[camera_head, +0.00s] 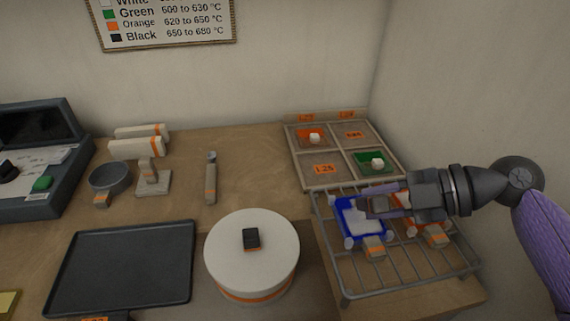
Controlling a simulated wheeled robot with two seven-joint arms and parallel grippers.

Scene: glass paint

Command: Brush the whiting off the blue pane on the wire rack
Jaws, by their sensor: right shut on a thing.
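The blue pane (341,206) lies on the wire rack (400,284) at the right, with a white layer, the whiting, (357,224) over its middle. A beige tab with an orange band (374,247) sits at its front edge. My right gripper (372,204) reaches in from the right, low over the pane's back right part, and covers some of it. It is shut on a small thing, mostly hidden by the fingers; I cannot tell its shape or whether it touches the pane. My left gripper is not in view.
An orange pane (409,228) with a similar tab lies beside the blue one, partly under my gripper. A compartment tray (345,149) stands behind the rack. The wall is close at right.

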